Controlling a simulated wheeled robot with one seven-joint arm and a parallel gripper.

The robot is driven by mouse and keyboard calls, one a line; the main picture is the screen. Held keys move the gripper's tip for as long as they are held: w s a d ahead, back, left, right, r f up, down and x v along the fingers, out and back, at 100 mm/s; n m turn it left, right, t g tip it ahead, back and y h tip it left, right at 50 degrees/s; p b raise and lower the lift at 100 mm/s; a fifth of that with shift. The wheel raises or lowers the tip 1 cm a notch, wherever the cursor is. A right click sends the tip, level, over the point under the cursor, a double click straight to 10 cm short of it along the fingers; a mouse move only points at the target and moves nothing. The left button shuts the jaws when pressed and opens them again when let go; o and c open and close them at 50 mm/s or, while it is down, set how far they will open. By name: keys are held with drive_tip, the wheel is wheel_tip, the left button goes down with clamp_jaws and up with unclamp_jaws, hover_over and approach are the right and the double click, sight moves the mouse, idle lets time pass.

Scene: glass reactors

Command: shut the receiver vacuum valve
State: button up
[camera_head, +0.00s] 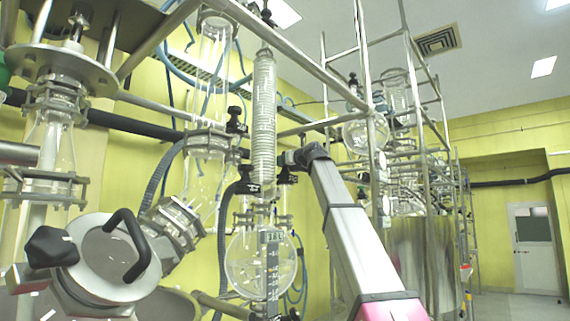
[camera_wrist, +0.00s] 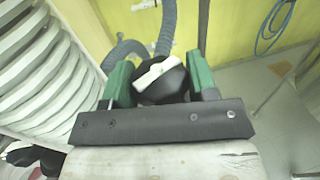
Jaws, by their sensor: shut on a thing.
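The valve (camera_wrist: 172,88) is a dark round knob with a white bar-shaped piece across its top, seen in the wrist view. My gripper (camera_wrist: 158,82) has its two green fingers on either side of this knob and is shut on it. Part of the knob is hidden behind the dark bracket of my gripper. In the head view my arm reaches up from the lower right, and its end is beside the coiled glass column, above the round receiver flask (camera_head: 245,265). The fingers and the held knob cannot be made out clearly there. The valve's angle is hard to judge.
The coiled glass column (camera_head: 263,120) stands just left of my arm's end; its white coils (camera_wrist: 35,75) fill the wrist view's left. A grey corrugated hose (camera_wrist: 167,28) runs behind the knob. Metal frame bars (camera_head: 300,60) cross above.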

drive_tip(key=o, duration=0.7)
